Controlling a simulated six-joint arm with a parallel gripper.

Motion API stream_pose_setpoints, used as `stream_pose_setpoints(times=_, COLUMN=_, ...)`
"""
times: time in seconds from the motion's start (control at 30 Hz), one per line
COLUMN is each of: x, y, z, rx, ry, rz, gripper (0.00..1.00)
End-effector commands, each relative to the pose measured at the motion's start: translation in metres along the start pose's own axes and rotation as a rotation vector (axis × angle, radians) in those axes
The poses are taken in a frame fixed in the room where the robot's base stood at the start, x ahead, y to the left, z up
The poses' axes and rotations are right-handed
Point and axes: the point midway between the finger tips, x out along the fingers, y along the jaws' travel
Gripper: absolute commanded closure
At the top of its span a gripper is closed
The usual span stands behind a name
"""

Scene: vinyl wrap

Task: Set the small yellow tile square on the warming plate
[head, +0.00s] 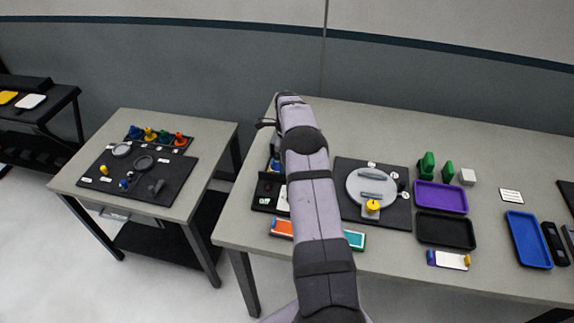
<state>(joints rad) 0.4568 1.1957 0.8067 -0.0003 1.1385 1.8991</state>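A round light-grey plate (357,199) on a dark panel (400,217) is probably the warming plate. I cannot tell a small yellow tile for certain. A flat yellow piece (7,97) lies on the shelf at far left, and a small yellow piece (104,169) is on the left table's dark board. My arm rises through the middle of the picture. A dark part at its far end, probably my gripper (265,123), shows above the gap between the tables; its fingers are unclear, and nothing visible is held.
Right of the plate are a purple tray (441,197), a black tray (446,231), a blue tray (528,239) and green upright pieces (427,165). The left table (80,188) carries coloured knobs on a rack. My arm hides part of the right table's left side.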

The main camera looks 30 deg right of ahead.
Motion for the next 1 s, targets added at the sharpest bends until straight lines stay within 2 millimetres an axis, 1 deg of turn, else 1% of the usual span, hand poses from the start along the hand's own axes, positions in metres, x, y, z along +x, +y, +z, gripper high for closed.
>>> stream_pose_setpoints(times=0.17, x=-0.001, y=0.000, z=0.000, rx=0.000, ry=0.000, rz=0.000, gripper=0.38)
stream_pose_setpoints(times=0.33, x=-0.006, y=-0.001, z=0.000, rx=0.000, ry=-0.001, rz=-0.002, gripper=0.38)
stream_pose_setpoints(times=0.43, x=-0.015, y=-0.001, z=0.000, rx=0.000, ry=-0.001, rz=-0.004, gripper=0.38)
stream_pose_setpoints(times=0.57, x=-0.035, y=-0.002, z=0.001, rx=0.000, ry=-0.002, rz=-0.006, gripper=0.38)
stream_pose_setpoints(times=0.8, x=-0.081, y=-0.001, z=0.001, rx=0.000, ry=-0.002, rz=-0.006, gripper=0.38)
stream_pose_setpoints(times=0.9, x=-0.098, y=-0.001, z=0.000, rx=0.000, ry=-0.001, rz=-0.004, gripper=0.38)
stream_pose_setpoints(times=1.0, x=-0.110, y=-0.001, z=0.000, rx=0.000, ry=-0.001, rz=-0.002, gripper=0.38)
